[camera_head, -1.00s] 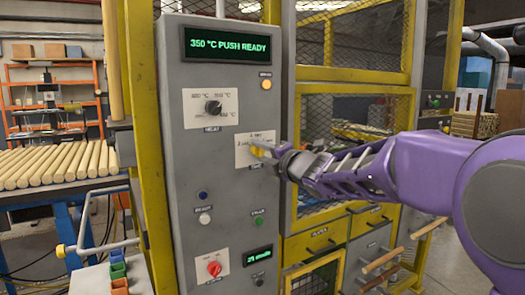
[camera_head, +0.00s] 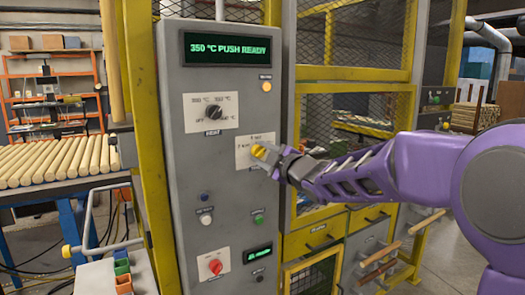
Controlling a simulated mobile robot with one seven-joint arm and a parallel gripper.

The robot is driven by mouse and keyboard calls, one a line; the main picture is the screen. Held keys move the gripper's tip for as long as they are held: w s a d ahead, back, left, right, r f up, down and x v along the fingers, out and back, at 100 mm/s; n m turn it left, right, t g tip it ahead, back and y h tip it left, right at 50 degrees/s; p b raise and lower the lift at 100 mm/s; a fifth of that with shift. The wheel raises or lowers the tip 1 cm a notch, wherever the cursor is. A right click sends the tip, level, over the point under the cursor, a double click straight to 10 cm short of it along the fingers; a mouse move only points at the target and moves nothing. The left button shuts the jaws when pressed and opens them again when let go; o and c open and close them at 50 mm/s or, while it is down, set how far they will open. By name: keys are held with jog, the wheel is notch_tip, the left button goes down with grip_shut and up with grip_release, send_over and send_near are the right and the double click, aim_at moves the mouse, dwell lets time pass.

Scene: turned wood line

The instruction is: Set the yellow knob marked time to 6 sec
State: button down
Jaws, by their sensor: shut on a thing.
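The yellow knob (camera_head: 258,151) sits on a white plate (camera_head: 243,154) on the grey control cabinet. The marks on the plate are too small to read fully, and my arm hides its right part. My gripper (camera_head: 264,152) reaches in from the right, shut on the yellow knob. Which mark the knob points to cannot be told. A green display (camera_head: 228,49) at the top reads "350 °C PUSH READY".
A black knob (camera_head: 216,113) marked heat is up and left of the yellow one. A red knob (camera_head: 215,267), small buttons and a small green display (camera_head: 258,254) are lower down. A yellow frame post (camera_head: 146,150) stands along the cabinet's left edge.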

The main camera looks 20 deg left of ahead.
jog(key=shift+r+m, duration=0.15)
jog(key=shift+m, duration=0.45)
jog(key=shift+c, duration=2.1)
grip_release()
jog(key=v, duration=1.7)
jog(key=shift+s, duration=0.25)
jog(key=shift+d, duration=0.1)
